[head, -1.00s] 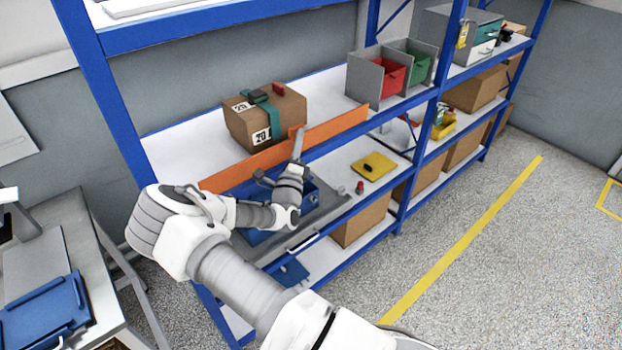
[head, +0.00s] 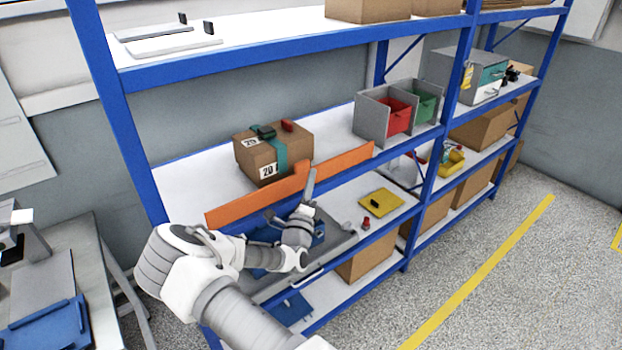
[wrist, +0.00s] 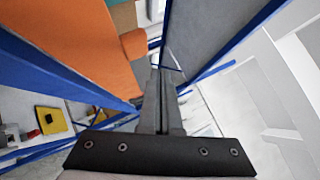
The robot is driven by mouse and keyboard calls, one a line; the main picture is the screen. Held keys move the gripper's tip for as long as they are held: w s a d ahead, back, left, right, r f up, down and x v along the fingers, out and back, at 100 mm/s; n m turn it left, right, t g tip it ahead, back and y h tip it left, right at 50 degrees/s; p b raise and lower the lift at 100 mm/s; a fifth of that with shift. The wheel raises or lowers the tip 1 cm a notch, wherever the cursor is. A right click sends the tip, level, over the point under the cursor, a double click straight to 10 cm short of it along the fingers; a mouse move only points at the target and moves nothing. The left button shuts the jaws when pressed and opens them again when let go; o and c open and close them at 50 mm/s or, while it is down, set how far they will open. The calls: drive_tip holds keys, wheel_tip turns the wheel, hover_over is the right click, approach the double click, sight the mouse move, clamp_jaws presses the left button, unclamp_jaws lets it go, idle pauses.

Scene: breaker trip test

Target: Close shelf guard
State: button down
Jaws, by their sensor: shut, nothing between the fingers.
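The shelf guard is a long orange panel (head: 250,200) along the front edge of the middle shelf, with a raised orange tab (head: 302,175) near its middle. It looks upright, in front of the cardboard box; whether it is fully seated I cannot tell. My gripper (head: 311,182) is shut and empty, pointing up just in front of the guard beside the tab. In the wrist view the guard (wrist: 65,45) fills the upper left, close to my shut fingers (wrist: 161,85). Contact cannot be made out.
A cardboard box (head: 272,158) with a green strap sits behind the guard. Red (head: 398,116) and green (head: 425,104) bins stand to its right. Below are a blue case (head: 262,262) and a yellow plate (head: 380,200). A blue post (head: 428,170) is right of the guard.

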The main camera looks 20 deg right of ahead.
drive_tip(key=s+a+b, duration=0.2)
drive_tip(key=s+a, duration=0.2)
drive_tip(key=s, duration=0.6)
drive_tip(key=s+d+r+m+g+h, duration=0.4)
drive_tip(key=s+d+m+g+h, duration=0.4)
drive_tip(key=m+g, duration=0.5)
drive_tip(key=s+d+m+g+y+b, duration=0.1)
drive_tip(key=s+d+m+g+y, duration=0.2)
drive_tip(key=s+m, duration=0.4)
drive_tip(key=s+d+m+g+y, duration=0.1)
drive_tip(key=s+m+g+y, duration=0.25)
drive_tip(key=m, duration=0.45)
drive_tip(key=s+a+r+m+t+y+b, duration=0.1)
drive_tip(key=s+a+r+m+t+y, duration=0.1)
drive_tip(key=s+a+r+m+y, duration=0.3)
drive_tip(key=s+a+r+m+t+y, duration=0.3)
drive_tip(key=s+a+r+m+y, duration=0.2)
drive_tip(key=a+m, duration=0.5)
drive_tip(key=shift+s+a+m+t+y+b, duration=0.35)
drive_tip(key=shift+s+y, duration=0.2)
drive_tip(key=shift+y, duration=0.6)
